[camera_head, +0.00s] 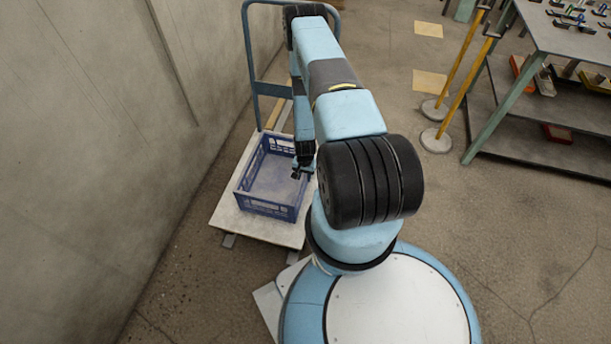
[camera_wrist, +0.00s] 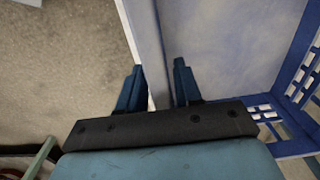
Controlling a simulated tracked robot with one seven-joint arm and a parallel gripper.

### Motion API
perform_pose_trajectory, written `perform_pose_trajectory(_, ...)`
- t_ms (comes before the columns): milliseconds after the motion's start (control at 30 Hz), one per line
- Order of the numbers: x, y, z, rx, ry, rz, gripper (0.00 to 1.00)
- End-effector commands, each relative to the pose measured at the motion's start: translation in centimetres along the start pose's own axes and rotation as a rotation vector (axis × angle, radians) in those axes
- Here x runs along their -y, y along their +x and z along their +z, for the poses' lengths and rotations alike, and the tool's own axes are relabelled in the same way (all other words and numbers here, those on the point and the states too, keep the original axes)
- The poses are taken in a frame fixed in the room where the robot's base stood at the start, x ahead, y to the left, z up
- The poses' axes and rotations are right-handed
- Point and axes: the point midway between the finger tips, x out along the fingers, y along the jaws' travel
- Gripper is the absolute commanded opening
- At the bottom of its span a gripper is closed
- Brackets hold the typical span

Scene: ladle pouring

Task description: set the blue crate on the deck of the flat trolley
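The blue crate (camera_head: 268,208) stands upright and empty on the pale deck (camera_head: 226,213) of the flat trolley, and its base looks flat on the deck. In the head view my gripper (camera_head: 301,174) is at the crate's right-hand wall. In the wrist view the crate (camera_wrist: 290,60) fills the right side, and my two fingers (camera_wrist: 158,88) stand apart on either side of its wall rim. A small gap shows between the right finger and the rim, so the gripper looks open. The lower part of the wall between the fingers is hidden.
The trolley's blue push handle (camera_head: 252,62) rises behind the crate. A concrete wall (camera_head: 130,130) runs close along the left. Yellow posts (camera_head: 457,88) and a metal workbench (camera_head: 560,45) with tools stand at the right. The floor at the lower right is clear.

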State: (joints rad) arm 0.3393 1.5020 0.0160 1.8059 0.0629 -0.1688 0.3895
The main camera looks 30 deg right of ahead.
Motion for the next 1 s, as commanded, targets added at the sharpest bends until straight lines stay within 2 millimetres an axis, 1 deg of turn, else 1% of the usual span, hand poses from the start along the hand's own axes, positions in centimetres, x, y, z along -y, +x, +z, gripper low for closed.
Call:
perform_pose_trajectory(33,0.0,0.0,0.0,0.000,0.000,0.000,0.39)
perform_pose_trajectory(67,0.0,0.0,0.0,0.000,0.000,0.000,0.42)
perform_pose_trajectory(100,0.0,0.0,0.0,0.000,0.000,0.000,0.43)
perform_pose_trajectory(333,0.0,-0.1,0.0,0.000,0.000,0.000,0.43)
perform_pose_trajectory(467,0.0,-0.9,-0.1,-0.001,0.000,-0.001,0.43)
perform_pose_trajectory(567,0.0,-2.0,-0.1,-0.001,0.001,-0.001,0.43)
perform_pose_trajectory(1000,0.0,-9.0,-0.1,-0.001,0.000,-0.001,0.43)
